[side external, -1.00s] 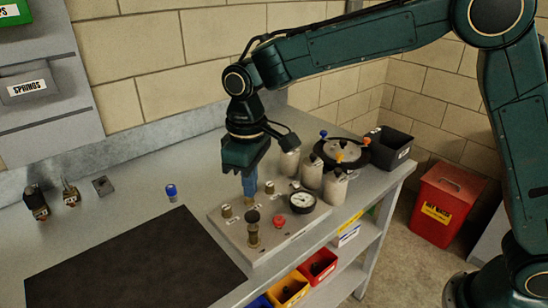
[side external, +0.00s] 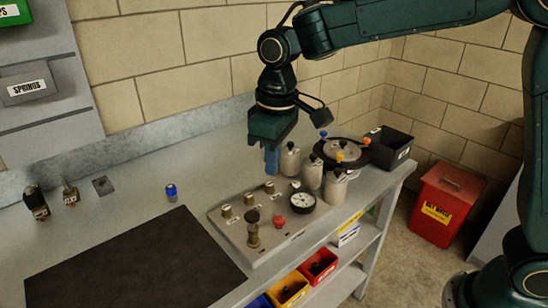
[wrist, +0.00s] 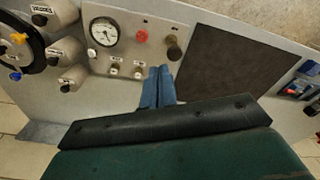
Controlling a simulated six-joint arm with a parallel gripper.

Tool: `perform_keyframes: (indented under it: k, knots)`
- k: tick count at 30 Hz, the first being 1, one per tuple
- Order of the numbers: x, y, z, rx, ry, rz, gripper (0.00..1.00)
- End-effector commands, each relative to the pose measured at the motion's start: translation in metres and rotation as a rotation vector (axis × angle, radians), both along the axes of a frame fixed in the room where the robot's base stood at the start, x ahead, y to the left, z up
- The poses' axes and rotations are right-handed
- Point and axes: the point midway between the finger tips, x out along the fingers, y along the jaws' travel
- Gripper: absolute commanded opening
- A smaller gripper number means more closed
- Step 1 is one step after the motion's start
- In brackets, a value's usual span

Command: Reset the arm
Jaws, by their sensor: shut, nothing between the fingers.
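My gripper (side external: 272,161) is above the back edge of the grey compressor panel (side external: 228,229), clear of it. Its blue fingers are together with nothing between them, and they also show in the wrist view (wrist: 158,88). The panel carries a round gauge (side external: 302,201), a red button (side external: 279,222), a dark knob on a brass stem (side external: 253,230) and several small brass fittings (side external: 250,200). In the wrist view the gauge (wrist: 103,31) and red button (wrist: 141,36) lie beyond the fingertips.
A blue-capped part (side external: 171,192) and a dark mat (side external: 135,262) lie left. A red bin (side external: 446,205) is on the floor.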

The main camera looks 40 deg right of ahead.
Motion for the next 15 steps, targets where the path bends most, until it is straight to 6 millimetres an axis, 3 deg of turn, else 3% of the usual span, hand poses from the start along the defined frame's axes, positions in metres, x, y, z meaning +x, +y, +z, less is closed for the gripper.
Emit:
perform_keyframes:
  k: [6, 15]
  knots:
    - [-0.031, -0.039, 0.031, 0.025, -0.066, -0.074, 0.00]
    - [-0.081, -0.085, 0.058, 0.053, -0.154, -0.173, 0.00]
